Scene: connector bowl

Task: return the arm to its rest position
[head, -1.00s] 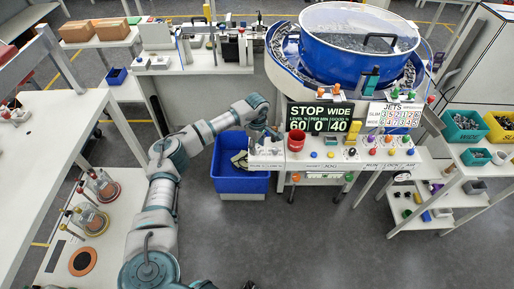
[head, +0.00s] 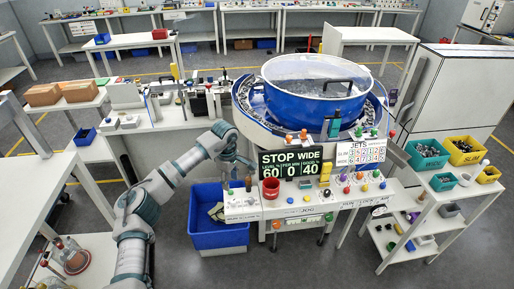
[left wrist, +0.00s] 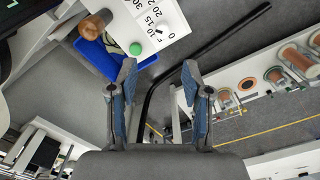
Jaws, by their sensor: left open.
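My left arm reaches in from the lower left of the head view. Its left gripper (head: 241,163) is just left of the black STOP WIDE display (head: 290,162), above the left end of the control panel. In the left wrist view, the two fingers of the left gripper (left wrist: 160,82) are spread wide with nothing between them. Below them show grey floor and a black curved bar. My right gripper is in neither view.
A blue bin (head: 218,238) stands on the floor under the gripper. White benches flank the arm. Open grey floor lies in front.

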